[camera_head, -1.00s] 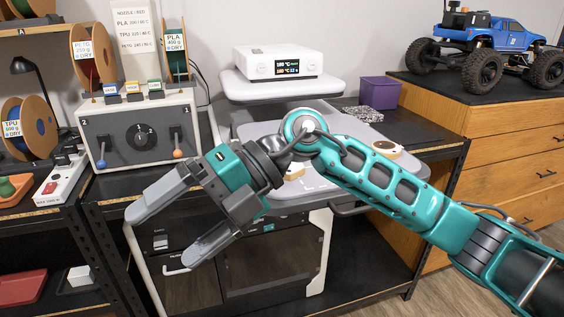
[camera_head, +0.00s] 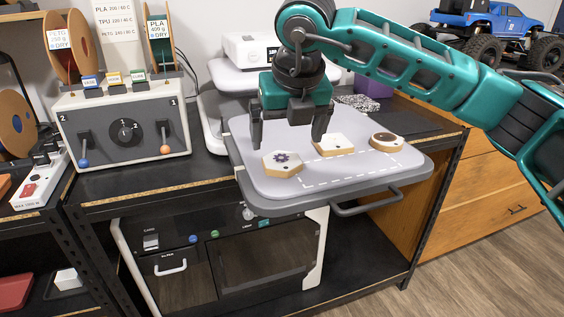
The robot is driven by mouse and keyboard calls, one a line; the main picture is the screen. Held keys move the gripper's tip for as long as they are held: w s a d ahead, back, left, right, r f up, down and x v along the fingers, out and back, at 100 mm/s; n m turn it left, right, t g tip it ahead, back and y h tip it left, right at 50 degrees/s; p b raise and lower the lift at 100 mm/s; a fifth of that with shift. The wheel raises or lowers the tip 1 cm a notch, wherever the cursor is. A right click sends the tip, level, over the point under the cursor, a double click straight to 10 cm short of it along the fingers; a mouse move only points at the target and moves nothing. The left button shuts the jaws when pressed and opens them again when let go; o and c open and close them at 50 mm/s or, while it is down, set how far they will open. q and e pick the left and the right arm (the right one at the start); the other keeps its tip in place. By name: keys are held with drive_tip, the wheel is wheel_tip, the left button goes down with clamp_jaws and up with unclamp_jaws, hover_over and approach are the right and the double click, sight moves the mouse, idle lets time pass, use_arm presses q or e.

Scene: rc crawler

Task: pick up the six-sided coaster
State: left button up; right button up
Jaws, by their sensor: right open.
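The six-sided coaster (camera_head: 282,164) lies at the left on the grey tray (camera_head: 410,168), a wooden piece with a dark purple gear-like mark on its pale top. A square coaster (camera_head: 333,145) with a small dark dot lies right of it, and a round one (camera_head: 386,140) with a dark brown top lies farther right. My right gripper (camera_head: 287,142) points down over the tray with its jaws apart and empty. Its left finger is just above and left of the six-sided coaster, its right finger near the square one. My left gripper does not show.
A dashed white outline (camera_head: 348,182) marks the front of the tray. A control box (camera_head: 122,127) with levers stands left, and a white device (camera_head: 250,46) stands behind. A purple bin (camera_head: 366,87) is partly hidden by my arm. A handle (camera_head: 368,207) sticks out in front.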

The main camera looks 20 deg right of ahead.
sight(282, 161)
drive_tip(key=x, duration=0.6)
drive_tip(key=shift+w+f+p, duration=0.25)
drive_tip(key=shift+p, duration=0.1)
drive_tip(key=shift+r, duration=0.1)
drive_tip(key=c, duration=1)
